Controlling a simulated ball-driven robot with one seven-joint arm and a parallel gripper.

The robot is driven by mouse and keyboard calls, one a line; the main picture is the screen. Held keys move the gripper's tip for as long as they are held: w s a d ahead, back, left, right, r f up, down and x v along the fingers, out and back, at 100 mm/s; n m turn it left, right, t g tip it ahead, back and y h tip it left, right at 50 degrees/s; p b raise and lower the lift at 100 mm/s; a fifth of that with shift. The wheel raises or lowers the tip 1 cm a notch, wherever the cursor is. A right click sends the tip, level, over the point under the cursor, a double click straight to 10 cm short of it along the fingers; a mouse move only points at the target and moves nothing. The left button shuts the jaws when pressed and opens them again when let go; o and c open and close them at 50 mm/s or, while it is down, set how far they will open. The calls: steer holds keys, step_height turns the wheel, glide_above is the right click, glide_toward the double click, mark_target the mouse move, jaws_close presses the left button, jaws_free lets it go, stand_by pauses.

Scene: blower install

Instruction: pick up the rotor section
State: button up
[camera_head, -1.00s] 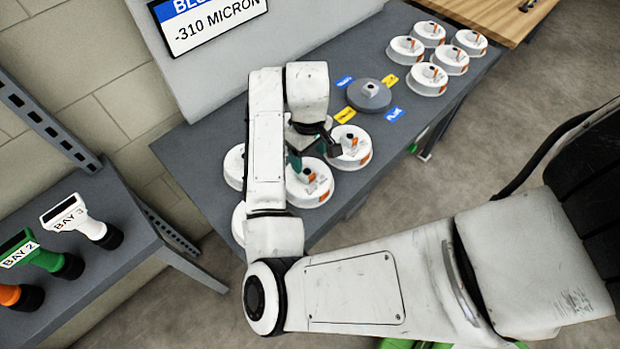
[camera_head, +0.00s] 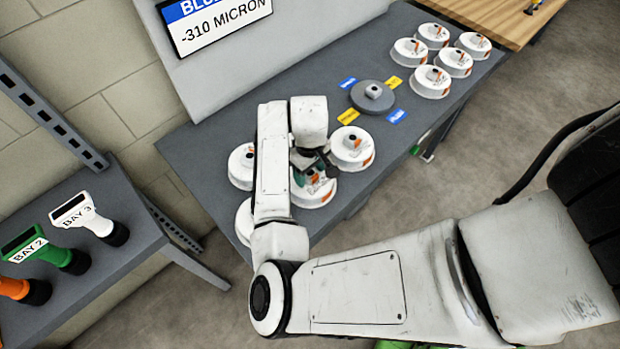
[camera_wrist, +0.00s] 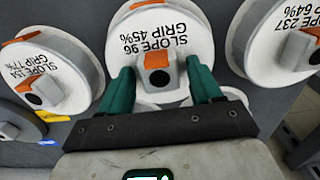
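Several white round rotor sections with orange marks and a raised hub lie on the grey table. In the wrist view, the one marked SLOPE 96 GRIP 45% (camera_wrist: 160,28) is in the middle. My gripper (camera_wrist: 159,70) has its two teal fingers apart, one on each side of that section's hub (camera_wrist: 158,75), with gaps showing. In the head view, my gripper (camera_head: 308,168) hangs low at a front rotor section (camera_head: 318,194) and partly hides it. Sections marked SLOPE 154 GRIP 17% (camera_wrist: 50,70) and SLOPE 237 GRIP 64% (camera_wrist: 280,40) lie on either side.
A grey round base (camera_head: 372,97) with a central post sits mid-table among blue and yellow labels. Another rotor section (camera_head: 351,148) is close to my gripper. A group of sections (camera_head: 432,80) stands at the far right. A side shelf (camera_head: 110,225) holds coloured bay tools.

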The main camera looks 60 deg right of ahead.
jaws_close()
stand_by(0.4)
steer(key=shift+r, duration=0.15)
